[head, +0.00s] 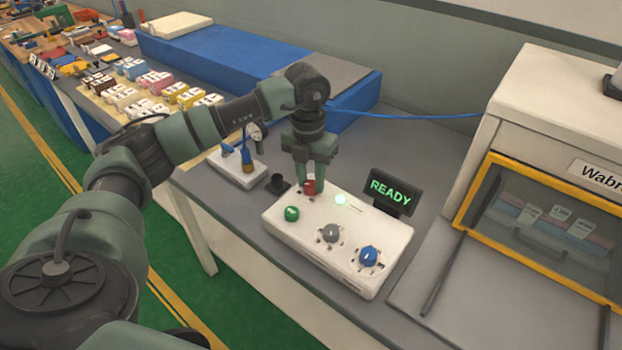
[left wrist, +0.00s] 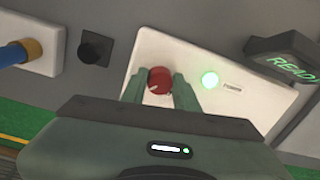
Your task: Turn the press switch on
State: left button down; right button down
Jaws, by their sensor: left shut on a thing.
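The press control box (head: 310,243) is a white panel on the grey table. A red knob (left wrist: 159,81) sits at its far left corner. My left gripper (head: 309,184) reaches down over that corner, and its two green fingers are shut on the red knob, one on each side. A white mark shows on the knob in the left wrist view. A green lamp (head: 340,200) beside it is lit. The panel also bears a green button (head: 292,213), a grey knob (head: 331,233) and a blue knob (head: 368,256). A display (head: 391,191) reads READY in green. My right gripper is not in view.
A white press machine (head: 560,120) with a yellow-framed window stands at the right. A white block with a blue-handled tool (head: 246,158) and a small black piece (head: 277,184) lie left of the panel.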

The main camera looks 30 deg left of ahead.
aim_at(310, 182)
pick_arm(q)
jog(key=c, duration=1.1)
grip_release()
jog(key=shift+o, duration=0.2)
notch_tip(310, 182, up, 8)
jog(key=shift+a+f+b, duration=0.1)
jog(key=shift+a+b, duration=0.05)
jog(key=shift+b, duration=0.4)
